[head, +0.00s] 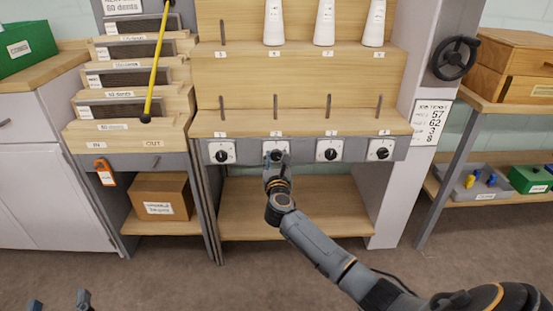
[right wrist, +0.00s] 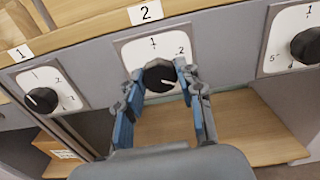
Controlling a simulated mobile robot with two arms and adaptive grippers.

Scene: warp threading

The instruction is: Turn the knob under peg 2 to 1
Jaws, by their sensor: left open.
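The knob under peg 2 (right wrist: 159,75) is black on a white dial plate; it also shows in the head view (head: 276,155). Its white mark points to the lower right in the right wrist view, away from the 1 at the top of the dial. My right gripper (right wrist: 159,69) has its fingers on either side of this knob; I cannot tell whether they touch it. Peg 2 (head: 275,107) stands on the shelf above. My left gripper (head: 59,301) is open and empty at the bottom left, with only its fingertips showing.
The neighbouring knobs under peg 1 (head: 221,155) and peg 3 (head: 329,154) sit close on the same grey rail (head: 303,151). A wooden shelf (head: 240,225) lies below. White cones stand on the upper shelf.

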